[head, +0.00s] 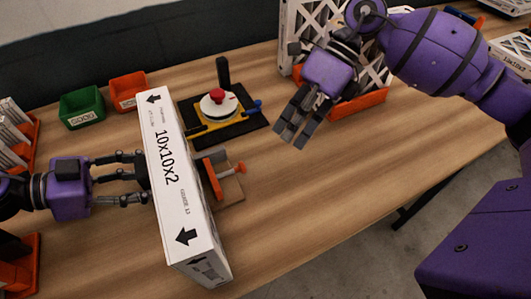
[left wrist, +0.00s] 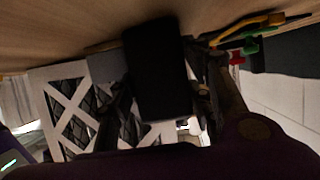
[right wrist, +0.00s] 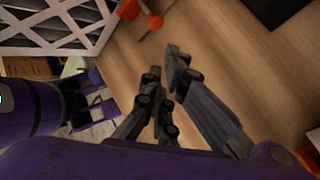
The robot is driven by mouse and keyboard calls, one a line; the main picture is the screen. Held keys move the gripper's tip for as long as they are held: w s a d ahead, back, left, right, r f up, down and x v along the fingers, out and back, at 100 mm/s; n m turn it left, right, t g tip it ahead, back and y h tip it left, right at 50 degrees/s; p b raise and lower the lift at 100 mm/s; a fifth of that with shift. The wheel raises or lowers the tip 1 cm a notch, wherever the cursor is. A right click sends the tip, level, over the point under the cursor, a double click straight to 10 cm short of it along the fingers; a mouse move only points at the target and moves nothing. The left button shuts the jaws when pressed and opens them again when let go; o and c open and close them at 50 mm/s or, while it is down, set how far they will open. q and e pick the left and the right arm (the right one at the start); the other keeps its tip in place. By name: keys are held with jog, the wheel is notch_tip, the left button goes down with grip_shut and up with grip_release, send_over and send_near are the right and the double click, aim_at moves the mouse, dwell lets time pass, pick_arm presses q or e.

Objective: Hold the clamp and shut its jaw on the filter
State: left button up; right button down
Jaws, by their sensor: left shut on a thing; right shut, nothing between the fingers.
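The white filter (head: 175,180), marked 10x10x2, stands on edge on the table; its lattice face shows in the left wrist view (left wrist: 70,110) and right wrist view. The clamp shows on its right as an orange bar (head: 212,179) with grey parts and an orange knob; the knob also shows in the right wrist view (right wrist: 154,21). I cannot tell whether the bar touches the filter. My left gripper (head: 143,178), left of the filter, is shut on a black block (left wrist: 158,70), seemingly the clamp's handle. My right gripper (head: 287,136) is shut and empty above the table, right of the clamp.
A black board with a red button (head: 217,95) lies behind the clamp. Green (head: 82,106) and orange (head: 127,90) bins stand at the back left. An orange bin (head: 360,105) with filters stands behind my right gripper. The table's front right is clear.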

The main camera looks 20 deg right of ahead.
pick_arm(q)
jog(key=shift+f, duration=0.1)
pick_arm(e)
jog(key=f+n+h, duration=0.1)
jog(key=f+n, duration=0.1)
jog(key=n, duration=0.2)
jog(key=a+f+n+t+h, duration=0.1)
jog(key=f+n, duration=0.1)
jog(key=n, duration=0.2)
jog(key=w+f+n, duration=0.1)
jog(key=f+n, duration=0.2)
jog(key=n, duration=0.1)
jog(key=shift+a+t+h, duration=0.4)
pick_arm(q)
jog(key=shift+s, duration=0.1)
pick_arm(e)
jog(key=shift+s+a, duration=0.15)
jog(key=shift+a, duration=1.1)
jog(key=shift+s+a+r, duration=0.1)
jog(key=shift+a, duration=0.55)
